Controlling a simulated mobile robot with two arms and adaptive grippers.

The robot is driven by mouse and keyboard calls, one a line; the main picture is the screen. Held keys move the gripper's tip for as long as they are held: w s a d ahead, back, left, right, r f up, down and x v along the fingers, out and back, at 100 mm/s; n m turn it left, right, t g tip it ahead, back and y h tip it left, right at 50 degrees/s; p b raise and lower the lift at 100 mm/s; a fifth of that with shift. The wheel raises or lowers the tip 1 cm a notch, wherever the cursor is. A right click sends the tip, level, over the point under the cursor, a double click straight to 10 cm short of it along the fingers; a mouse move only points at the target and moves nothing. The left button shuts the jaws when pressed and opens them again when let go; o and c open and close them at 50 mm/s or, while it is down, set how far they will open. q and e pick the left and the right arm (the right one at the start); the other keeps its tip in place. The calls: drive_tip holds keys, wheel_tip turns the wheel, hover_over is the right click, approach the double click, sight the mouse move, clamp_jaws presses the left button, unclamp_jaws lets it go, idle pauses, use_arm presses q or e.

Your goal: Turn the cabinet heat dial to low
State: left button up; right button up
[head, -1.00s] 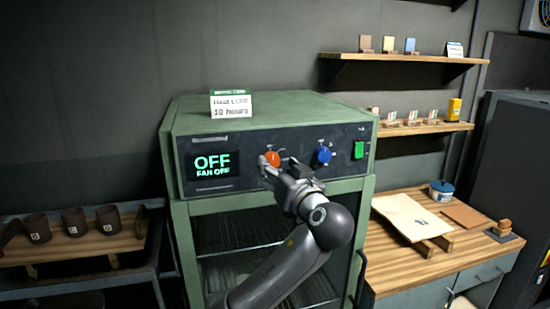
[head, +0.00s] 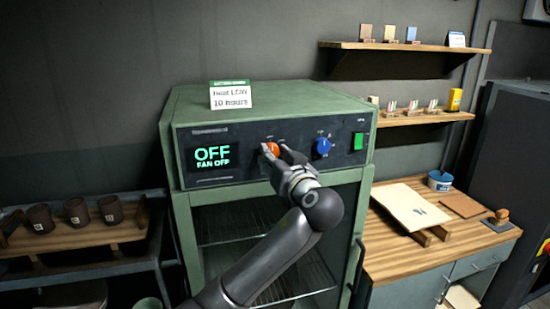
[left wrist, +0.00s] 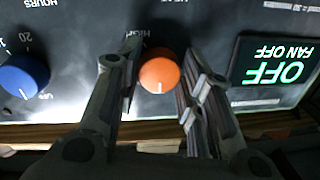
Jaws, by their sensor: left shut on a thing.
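The orange heat dial (head: 271,149) is on the dark control panel of the green cabinet (head: 270,103). My left gripper (head: 274,152) is at the dial, shut on it. In the left wrist view, which shows the panel upside down, the dial (left wrist: 159,75) sits between the two fingers (left wrist: 164,66), its white mark toward the bottom of the picture. Part of the word HIGH shows beside it; the other setting labels are hidden or too small. The display (head: 212,157) reads OFF and FAN OFF. My right gripper is out of view.
A blue dial (head: 322,147) and a green switch (head: 358,141) are right of the orange dial. A sign (head: 230,97) on the cabinet reads Heat LOW, 10 hours. A rack with cups (head: 76,211) stands left, a wooden worktop (head: 385,252) right.

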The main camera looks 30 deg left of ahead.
use_arm(q)
drive_tip(key=shift+s+a+m+t+p, duration=0.15)
drive_tip(key=shift+m+p, duration=0.35)
drive_tip(key=shift+m, duration=1.9)
drive_tip(key=shift+d+m+t+p, duration=0.15)
drive_tip(key=shift+m+p, duration=0.3)
drive_tip(key=shift+m, duration=1.95)
drive_tip(key=shift+a, duration=0.1)
drive_tip(key=o, duration=1)
drive_tip(key=shift+o, duration=0.2)
